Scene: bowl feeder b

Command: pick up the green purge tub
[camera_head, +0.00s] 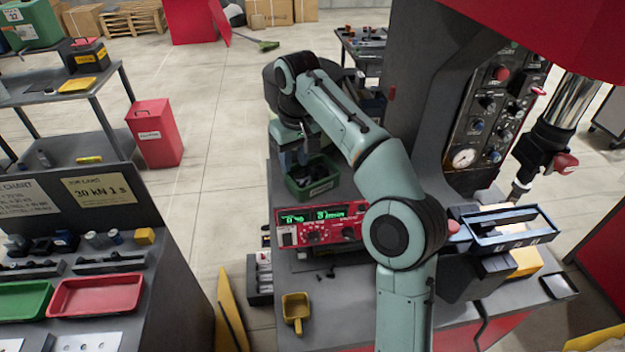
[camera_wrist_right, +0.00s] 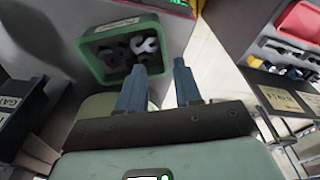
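In the right wrist view the tub (camera_wrist_right: 93,66) is upper left of the fingers, with dark and grey pieces inside. My right gripper (camera_head: 293,158) points down at the tub's left back side. In the wrist view its two fingers (camera_wrist_right: 159,66) are apart with nothing held. The left finger overlaps the tub's edge and the right one lies outside it; contact cannot be told. My left gripper is out of view.
The red display unit (camera_head: 318,225) stands just in front of the tub. A yellow scoop (camera_head: 296,308) and a feeder tray (camera_head: 510,232) are nearer. A green tray (camera_head: 22,300) and red tray (camera_head: 95,294) lie on the left bench. Open floor lies between.

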